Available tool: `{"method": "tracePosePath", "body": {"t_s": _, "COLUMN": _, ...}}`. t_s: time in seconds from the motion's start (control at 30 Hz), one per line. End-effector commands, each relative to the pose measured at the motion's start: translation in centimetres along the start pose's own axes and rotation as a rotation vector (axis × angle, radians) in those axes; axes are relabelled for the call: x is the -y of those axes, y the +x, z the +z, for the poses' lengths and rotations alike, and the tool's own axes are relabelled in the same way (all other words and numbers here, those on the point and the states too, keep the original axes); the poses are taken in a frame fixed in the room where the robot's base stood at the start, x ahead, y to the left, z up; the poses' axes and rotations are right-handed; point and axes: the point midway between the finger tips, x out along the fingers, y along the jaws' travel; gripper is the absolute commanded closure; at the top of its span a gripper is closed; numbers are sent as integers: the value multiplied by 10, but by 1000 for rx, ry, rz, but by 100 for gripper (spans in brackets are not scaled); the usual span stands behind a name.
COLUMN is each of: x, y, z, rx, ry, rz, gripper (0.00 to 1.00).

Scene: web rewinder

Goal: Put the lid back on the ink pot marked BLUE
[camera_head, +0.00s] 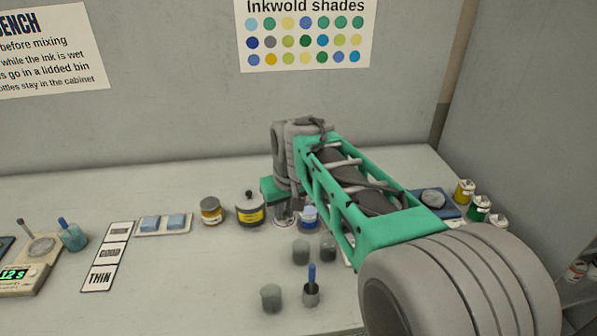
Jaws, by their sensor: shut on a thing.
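My gripper (284,212) points down at the bench beyond the middle, at the end of my green and grey arm. It is shut on a small grey thing that looks like a lid; its shape is mostly hidden. A pot with blue on it (309,217) stands just right of the gripper, partly behind my arm; I cannot read its marking. A wider pot with a yellow label (249,210) stands just left of the gripper, with a dark knob on top.
Grey-green cups (271,297) and a cup holding a blue-handled tool (311,294) stand in front. Small coloured pots (480,207) stand right. The bench's front left is clear.

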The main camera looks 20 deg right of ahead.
Motion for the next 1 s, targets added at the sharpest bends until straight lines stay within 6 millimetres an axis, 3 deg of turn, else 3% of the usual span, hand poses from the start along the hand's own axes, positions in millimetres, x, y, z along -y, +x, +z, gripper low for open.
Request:
{"method": "tracePosePath", "body": {"t_s": 0.07, "x": -21, "y": -3, "z": -30, "rx": 17, "ry": -70, "rz": -19, "gripper": 100}}
{"method": "tracePosePath", "body": {"t_s": 0.2, "x": -64, "y": 18, "z": -76, "rx": 21, "ry": -243, "rz": -73, "gripper": 100}}
{"method": "tracePosePath", "body": {"t_s": 0.33, "x": -102, "y": 45, "z": -99, "rx": 7, "ry": -378, "rz": -120, "gripper": 100}}
{"method": "tracePosePath", "body": {"t_s": 0.53, "x": -128, "y": 72, "z": -106, "rx": -12, "ry": -475, "rz": -154, "gripper": 100}}
{"method": "tracePosePath", "body": {"t_s": 1.0, "x": -130, "y": 112, "z": -93, "rx": -13, "ry": -477, "rz": -155, "gripper": 100}}
